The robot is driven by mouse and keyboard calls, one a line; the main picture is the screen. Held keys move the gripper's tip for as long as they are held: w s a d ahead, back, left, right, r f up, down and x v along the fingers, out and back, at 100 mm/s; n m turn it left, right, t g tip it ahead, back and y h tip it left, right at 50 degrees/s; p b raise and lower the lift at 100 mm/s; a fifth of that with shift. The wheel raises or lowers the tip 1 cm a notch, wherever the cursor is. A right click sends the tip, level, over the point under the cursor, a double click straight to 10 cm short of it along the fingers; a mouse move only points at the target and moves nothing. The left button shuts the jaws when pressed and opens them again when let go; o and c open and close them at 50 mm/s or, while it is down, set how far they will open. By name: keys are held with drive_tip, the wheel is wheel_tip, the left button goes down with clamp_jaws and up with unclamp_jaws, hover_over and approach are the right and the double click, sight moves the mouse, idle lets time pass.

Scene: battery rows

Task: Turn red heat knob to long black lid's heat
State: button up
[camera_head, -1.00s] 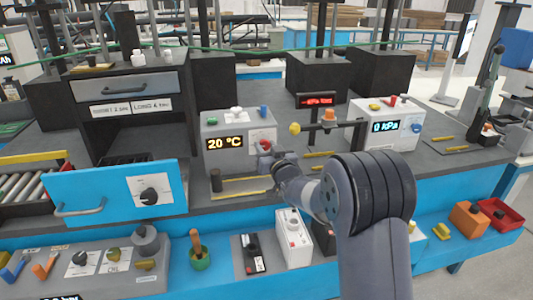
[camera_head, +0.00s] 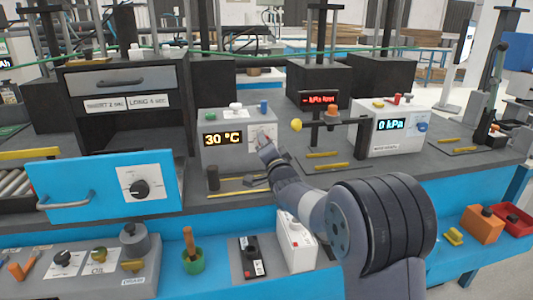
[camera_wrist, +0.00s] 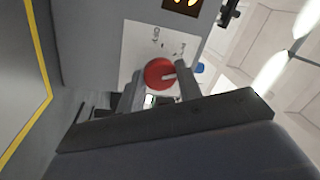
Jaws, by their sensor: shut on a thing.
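The red heat knob (camera_wrist: 158,72) is round with a pale pointer mark and sits on a white dial plate (camera_wrist: 140,48). My gripper (camera_wrist: 160,82) is shut on it, one finger on each side. In the head view my gripper (camera_head: 265,146) reaches the front of the grey heat box (camera_head: 222,152) and hides the knob. The box's display (camera_head: 223,139) reads 30 °C. I cannot tell which lid the task means.
A kPa box (camera_head: 390,145) reading 0 kPa stands right of my arm. Yellow-marked trays (camera_head: 225,192) lie below the heat box. A green cup (camera_head: 192,262) stands on the lower shelf.

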drive_tip(key=shift+m+h+b, duration=0.7)
drive_tip(key=shift+m+b, duration=0.95)
drive_tip(key=shift+m, duration=0.85)
drive_tip(key=o, duration=1)
drive_tip(key=shift+t, duration=0.3)
drive_tip(key=shift+c, duration=0.2)
drive_tip(key=shift+s, duration=0.1)
drive_tip(key=v, duration=1)
drive_tip(key=shift+s, duration=0.3)
drive_tip(key=shift+w, duration=0.1)
drive_tip(key=x, duration=1)
drive_tip(key=shift+w, duration=0.3)
